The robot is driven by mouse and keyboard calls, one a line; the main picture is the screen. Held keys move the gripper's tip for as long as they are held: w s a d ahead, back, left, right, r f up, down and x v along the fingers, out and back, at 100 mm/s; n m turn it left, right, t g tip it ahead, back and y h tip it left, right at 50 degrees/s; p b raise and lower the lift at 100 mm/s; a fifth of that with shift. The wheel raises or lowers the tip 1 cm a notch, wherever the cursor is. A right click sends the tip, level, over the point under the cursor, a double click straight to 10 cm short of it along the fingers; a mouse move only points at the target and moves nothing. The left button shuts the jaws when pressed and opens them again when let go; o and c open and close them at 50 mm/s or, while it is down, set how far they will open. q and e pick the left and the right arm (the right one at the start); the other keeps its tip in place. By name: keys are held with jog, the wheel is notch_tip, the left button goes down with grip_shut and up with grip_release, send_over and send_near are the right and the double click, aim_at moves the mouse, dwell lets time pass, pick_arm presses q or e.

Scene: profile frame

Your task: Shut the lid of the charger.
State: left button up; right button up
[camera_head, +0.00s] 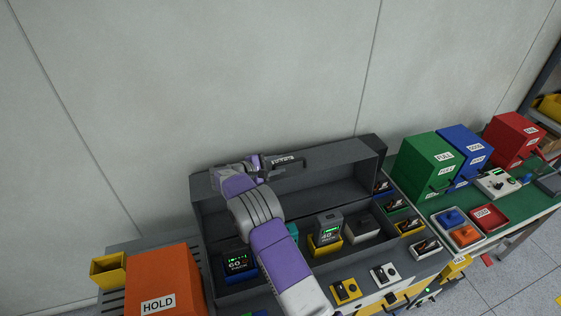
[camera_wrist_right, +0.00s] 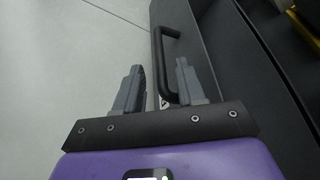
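The charger (camera_head: 200,222) is a long dark grey box with its lid (camera_head: 345,165) standing raised along the back. My right gripper (camera_head: 296,161) is at the upper edge of the lid, its purple arm crossing the box. In the right wrist view, the two fingers of this gripper (camera_wrist_right: 160,70) are apart. The black bar handle (camera_wrist_right: 165,48) of the lid lies ahead and partly between them; I cannot tell whether they touch it. My left gripper is not in view.
Inside the charger stand a grey battery-like unit (camera_head: 328,224) and a blue-based unit with a display (camera_head: 236,264). An orange HOLD bin (camera_head: 165,280) is at left. Green (camera_head: 424,160), blue (camera_head: 465,150) and red (camera_head: 513,138) bins stand at right. The wall is behind.

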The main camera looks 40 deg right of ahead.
jog(key=shift+x, duration=1.2)
jog(key=shift+w+d+f, duration=0.15)
jog(key=shift+d+f, duration=0.05)
jog(key=shift+r, duration=0.1)
grip_shut()
